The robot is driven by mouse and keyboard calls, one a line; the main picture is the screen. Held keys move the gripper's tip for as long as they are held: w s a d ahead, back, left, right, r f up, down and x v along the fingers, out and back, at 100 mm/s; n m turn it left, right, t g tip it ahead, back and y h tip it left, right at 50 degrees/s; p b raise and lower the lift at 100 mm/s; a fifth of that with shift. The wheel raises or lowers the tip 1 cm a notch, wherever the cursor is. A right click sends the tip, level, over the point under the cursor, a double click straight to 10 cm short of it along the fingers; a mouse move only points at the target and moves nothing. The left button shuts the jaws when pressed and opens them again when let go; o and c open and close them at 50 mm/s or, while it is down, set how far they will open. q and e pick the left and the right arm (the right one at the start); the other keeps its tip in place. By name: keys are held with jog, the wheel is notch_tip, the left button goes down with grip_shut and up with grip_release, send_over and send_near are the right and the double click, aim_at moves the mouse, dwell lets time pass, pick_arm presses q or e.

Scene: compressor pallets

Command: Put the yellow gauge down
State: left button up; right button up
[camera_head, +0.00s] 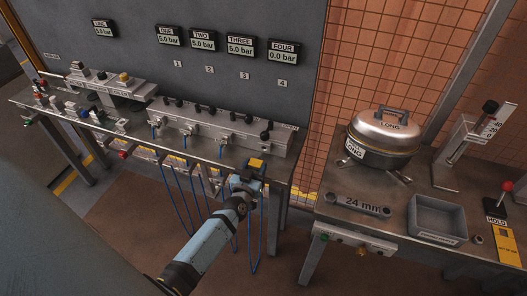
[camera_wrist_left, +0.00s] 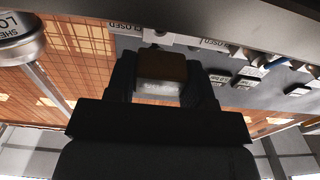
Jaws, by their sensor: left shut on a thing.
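My left gripper (camera_head: 250,176) is shut on the yellow gauge (camera_head: 256,163) at the front right edge of the manifold bench (camera_head: 277,165). The gauge shows as a small yellow block with dark parts in the head view. In the left wrist view it is a dark brown block with a pale lower face (camera_wrist_left: 160,70), between the two dark fingers of my left gripper (camera_wrist_left: 162,82). I cannot tell whether the gauge touches the bench. My right gripper is in neither view.
A grey manifold (camera_head: 222,134) with several valves and hanging blue hoses stands on the bench. On the right table are a lidded pot marked LONG (camera_head: 384,133), a 24 mm wrench (camera_head: 357,206) and an empty grey bin (camera_head: 437,219). A gap separates the bench and table.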

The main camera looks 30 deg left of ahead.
pick_arm(q)
jog(key=shift+r, duration=0.1)
dwell(0.3)
jog(key=s+d+r+m+h+p, duration=0.1)
jog(key=s+d+r+p, duration=0.1)
jog(key=r, duration=0.6)
jog(key=s+d+r+m+h+p, duration=0.1)
jog(key=s+d+r+h+p, duration=0.1)
jog(key=d+r, duration=0.3)
jog(key=s+d+r+h+p, duration=0.1)
jog(key=s+d+r+p, duration=0.2)
jog(key=r, duration=1)
jog(key=shift+s+d+m+t+p, duration=0.15)
jog(key=shift+d+m+t+p, duration=0.2)
jog(key=shift+d+p, duration=0.4)
jog(key=shift+d+r, duration=0.1)
jog(key=shift+r, duration=0.05)
